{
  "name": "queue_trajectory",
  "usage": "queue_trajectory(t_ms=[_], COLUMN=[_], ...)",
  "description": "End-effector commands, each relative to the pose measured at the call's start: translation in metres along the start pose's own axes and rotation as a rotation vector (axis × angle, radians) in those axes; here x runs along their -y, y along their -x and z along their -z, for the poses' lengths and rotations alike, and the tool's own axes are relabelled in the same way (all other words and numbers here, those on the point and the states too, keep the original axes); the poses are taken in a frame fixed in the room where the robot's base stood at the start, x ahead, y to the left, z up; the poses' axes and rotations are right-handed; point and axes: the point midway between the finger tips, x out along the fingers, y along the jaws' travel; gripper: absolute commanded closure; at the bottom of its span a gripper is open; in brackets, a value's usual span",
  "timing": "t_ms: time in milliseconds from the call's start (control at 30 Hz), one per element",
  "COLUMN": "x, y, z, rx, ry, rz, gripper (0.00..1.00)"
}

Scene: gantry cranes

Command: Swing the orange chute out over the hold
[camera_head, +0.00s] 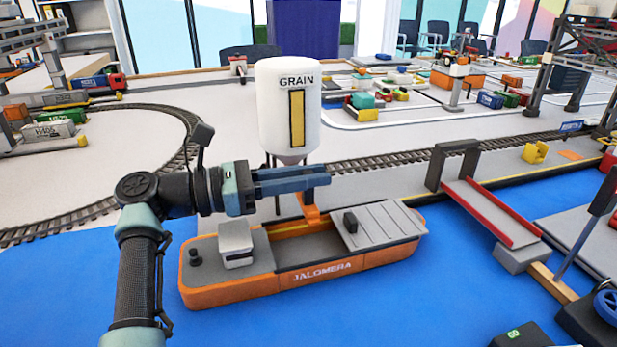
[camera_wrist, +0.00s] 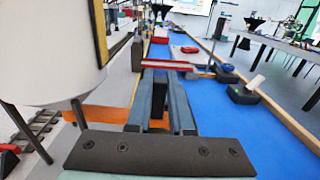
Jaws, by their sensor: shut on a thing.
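The orange chute (camera_head: 310,212) shows just below my fingertips in the head view, at the far edge of the ship's hold (camera_head: 303,245). The white GRAIN silo (camera_head: 288,135) stands behind it, beside the ship. My gripper (camera_head: 322,176) reaches across in front of the silo's base. In the wrist view my gripper (camera_wrist: 160,88) is shut on a dark upright piece (camera_wrist: 157,97), which I take as the chute's handle. The fingers hide part of the chute. The silo (camera_wrist: 60,50) fills the left of the wrist view.
The orange ship JALOMERA (camera_head: 330,270) lies on blue water, with a grey cabin (camera_head: 236,240) left and ribbed hatch covers (camera_head: 380,227) right of the hold. A red-railed ramp (camera_head: 490,213) stands to the right. Railway track (camera_head: 400,157) runs behind.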

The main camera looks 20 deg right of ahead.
Motion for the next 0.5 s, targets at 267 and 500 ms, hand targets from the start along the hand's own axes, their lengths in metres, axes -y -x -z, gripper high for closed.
queue_trajectory(t_ms=[267,500], x=[0.0,-0.0001], y=[0.0008,0.0006], z=[-0.0009,-0.0004], rx=[0.001,0.0], ry=[-0.001,-0.001], rz=[-0.001,-0.001], gripper=[0.55,0.5])
